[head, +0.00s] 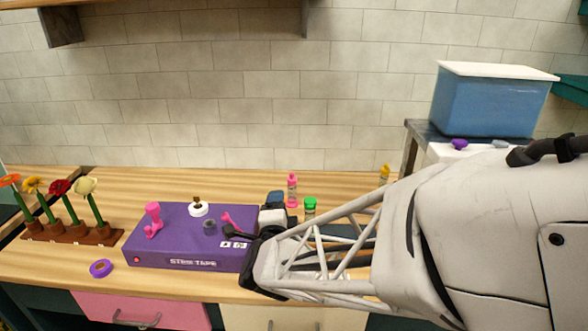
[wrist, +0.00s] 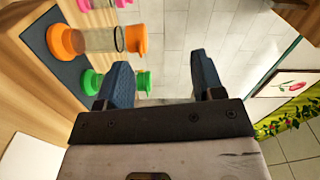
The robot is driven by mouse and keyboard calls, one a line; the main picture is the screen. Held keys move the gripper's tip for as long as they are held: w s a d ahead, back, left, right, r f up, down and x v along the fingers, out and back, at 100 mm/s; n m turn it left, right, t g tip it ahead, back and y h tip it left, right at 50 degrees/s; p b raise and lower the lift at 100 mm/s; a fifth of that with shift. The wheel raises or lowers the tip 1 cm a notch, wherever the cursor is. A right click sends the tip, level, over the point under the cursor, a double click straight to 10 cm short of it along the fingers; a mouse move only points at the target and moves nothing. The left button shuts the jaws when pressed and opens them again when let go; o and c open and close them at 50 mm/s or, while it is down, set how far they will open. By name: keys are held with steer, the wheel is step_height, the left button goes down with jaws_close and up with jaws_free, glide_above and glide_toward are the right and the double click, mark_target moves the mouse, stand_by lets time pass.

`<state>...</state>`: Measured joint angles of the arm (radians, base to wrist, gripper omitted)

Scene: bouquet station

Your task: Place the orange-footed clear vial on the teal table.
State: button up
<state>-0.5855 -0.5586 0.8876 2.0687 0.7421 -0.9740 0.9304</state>
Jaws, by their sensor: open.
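The orange-footed clear vial (wrist: 100,40) shows in the wrist view, with orange at both ends and a clear body. It is left of and above my gripper's left finger, apart from it. In the head view, an orange-yellow-topped vial (head: 384,173) stands behind my arm; I cannot tell if it is the same one. My gripper (wrist: 160,70) is open, with nothing between its blue fingers; in the head view (head: 272,204) it is at the purple box's right end. A dark teal surface (head: 8,212) shows at the left edge; I cannot tell if it is the teal table.
A pink vial (head: 292,190) and a green vial (head: 310,207) stand right of my gripper. The purple box (head: 190,240) carries small items. A flower rack (head: 75,235) and a purple ring (head: 101,268) are at left. A blue bin (head: 490,105) stands at back right.

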step_height(320, 180, down, 6)
steer(key=m, duration=1.9)
steer(key=shift+w+r+m, duration=0.1)
steer(key=shift+w+m, duration=0.05)
steer(key=shift+m, duration=0.25)
steer(key=shift+w, duration=0.15)
steer(key=shift+w, duration=1.15)
steer(key=shift+w+a+r, duration=0.15)
steer(key=shift+w, duration=2.5)
